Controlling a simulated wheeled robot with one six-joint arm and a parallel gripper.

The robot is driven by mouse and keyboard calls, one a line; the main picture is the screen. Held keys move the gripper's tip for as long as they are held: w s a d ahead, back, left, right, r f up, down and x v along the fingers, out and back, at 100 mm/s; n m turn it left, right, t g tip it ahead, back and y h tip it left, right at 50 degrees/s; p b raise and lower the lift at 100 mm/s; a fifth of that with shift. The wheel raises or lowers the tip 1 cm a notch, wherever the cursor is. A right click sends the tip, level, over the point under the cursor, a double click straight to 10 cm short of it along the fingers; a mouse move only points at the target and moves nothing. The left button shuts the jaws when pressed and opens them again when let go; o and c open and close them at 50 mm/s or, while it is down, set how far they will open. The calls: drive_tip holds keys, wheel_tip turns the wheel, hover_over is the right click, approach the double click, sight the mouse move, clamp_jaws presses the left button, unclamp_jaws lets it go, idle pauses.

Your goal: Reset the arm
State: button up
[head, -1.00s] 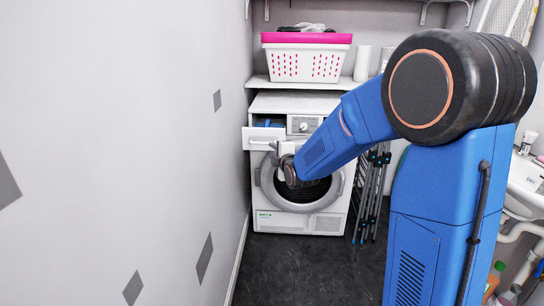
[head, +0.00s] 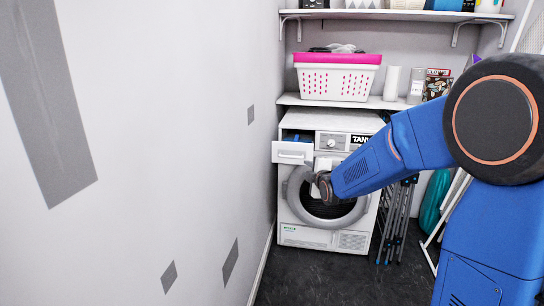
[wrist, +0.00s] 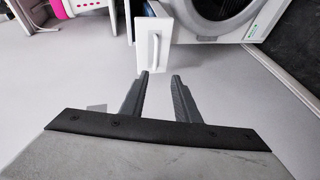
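My gripper (wrist: 161,78) is open, with its two dark fingers apart and nothing between them in the wrist view. Ahead of the fingertips is the white drawer front with a handle (wrist: 153,46), apart from them. In the head view my gripper (head: 322,182) hangs in front of the dryer's round door, below and right of the drawer; its fingers are hard to make out there. The white dryer (head: 300,238) has its top-left drawer (head: 291,152) pulled out, with something blue inside. Its round door looks shut, partly hidden by my blue arm (head: 395,155).
A white and pink basket (head: 337,78) and a paper roll (head: 391,84) stand on the shelf above the dryer. A folded grey rack (head: 396,220) stands right of the dryer. A grey wall (head: 150,150) closes off the left. Dark floor (head: 320,280) is free in front.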

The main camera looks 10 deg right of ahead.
drive_tip(key=s+d+f+m+g, duration=0.1)
drive_tip(key=s+m+g, duration=0.2)
drive_tip(key=s, duration=1.3)
drive_tip(key=s+d+f+m+g+h, duration=0.1)
drive_tip(key=s+m+g, duration=0.3)
drive_tip(key=s, duration=1.3)
drive_tip(key=s+d+f+m+g, duration=0.2)
drive_tip(key=s+m, duration=0.8)
drive_tip(key=s, duration=0.6)
drive_tip(key=shift+s+d+f+g, duration=0.35)
drive_tip(key=shift+d+f+g, duration=0.05)
drive_tip(key=shift+d+g, duration=0.4)
drive_tip(key=shift+w+a, duration=0.1)
